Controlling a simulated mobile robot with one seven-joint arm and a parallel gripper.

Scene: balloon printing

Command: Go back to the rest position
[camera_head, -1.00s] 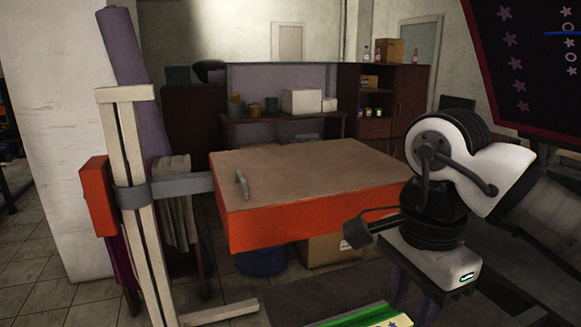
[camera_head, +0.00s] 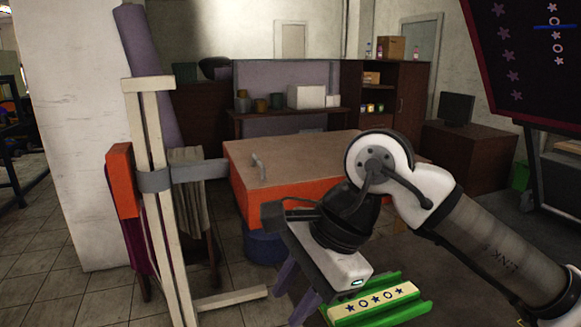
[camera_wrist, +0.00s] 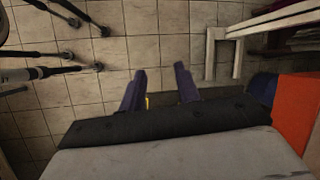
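My gripper (camera_head: 286,307) hangs at the end of the bent arm, in front of the orange box and left of a green holder. In the wrist view its two purple fingers (camera_wrist: 160,68) are apart, with floor tiles visible between them. The gripper is open and holds nothing that I can see. A small yellow bit shows by the base of the fingers; I cannot tell what it is. The green holder (camera_head: 412,309) carries a cream strip (camera_head: 376,301) with dark blue stars and rings, below my wrist in the head view.
The orange box (camera_head: 290,160) with a tan top is behind my arm, clamped to a pale wooden stand (camera_head: 163,200). A dark board (camera_head: 530,70) with stars and rings is at upper right. Shelves and a desk (camera_head: 470,155) stand behind. Tiled floor (camera_head: 95,295) is open at left.

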